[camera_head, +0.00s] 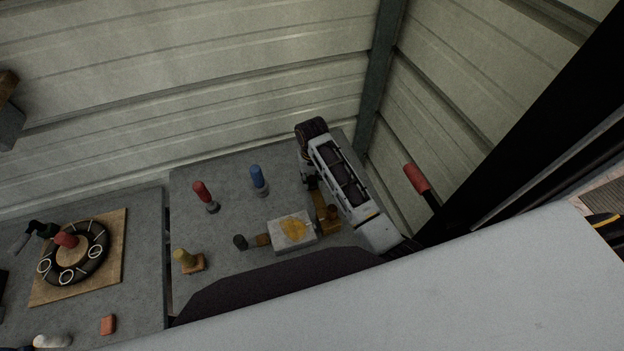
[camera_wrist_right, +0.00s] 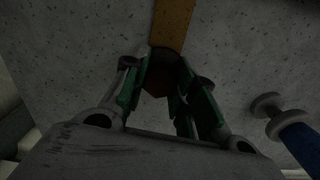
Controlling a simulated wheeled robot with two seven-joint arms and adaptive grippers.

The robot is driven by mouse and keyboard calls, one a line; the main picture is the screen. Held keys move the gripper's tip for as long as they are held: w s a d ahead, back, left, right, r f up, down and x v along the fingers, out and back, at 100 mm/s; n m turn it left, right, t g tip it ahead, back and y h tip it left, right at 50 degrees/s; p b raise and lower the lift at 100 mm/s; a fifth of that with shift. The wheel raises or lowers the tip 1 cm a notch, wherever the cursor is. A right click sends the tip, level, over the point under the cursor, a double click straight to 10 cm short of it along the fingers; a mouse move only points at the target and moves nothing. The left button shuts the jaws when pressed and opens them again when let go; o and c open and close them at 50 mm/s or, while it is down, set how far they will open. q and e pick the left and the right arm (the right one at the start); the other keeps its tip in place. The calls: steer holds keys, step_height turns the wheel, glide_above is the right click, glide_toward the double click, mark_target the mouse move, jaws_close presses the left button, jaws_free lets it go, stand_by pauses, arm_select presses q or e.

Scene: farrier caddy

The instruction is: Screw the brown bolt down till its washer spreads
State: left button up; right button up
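My right gripper (camera_head: 312,182) is at the right side of the grey bench in the head view, mostly hidden by my own arm. In the right wrist view my right gripper (camera_wrist_right: 163,85) has its green-padded fingers on both sides of the dark brown bolt (camera_wrist_right: 158,74). The pads appear to touch its head. An orange-brown strip (camera_wrist_right: 174,20) runs away from the bolt; this strip (camera_head: 322,201) also shows in the head view. The bolt's shaft and washer are hidden. My left gripper is not in view.
A blue bolt (camera_head: 258,176), a red bolt (camera_head: 202,190) and a yellow bolt (camera_head: 183,257) stand left of the gripper. A pale block (camera_head: 284,241) with a yellow mark lies in front. A black ring (camera_head: 98,262) lies on a wooden board (camera_head: 113,250) at left. Metal walls rise behind.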

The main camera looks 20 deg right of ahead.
mark_target(312, 179)
steer(key=shift+o, duration=0.9)
steer(key=shift+r, duration=0.15)
steer(key=shift+r, duration=2.4)
steer(key=shift+f, duration=0.1)
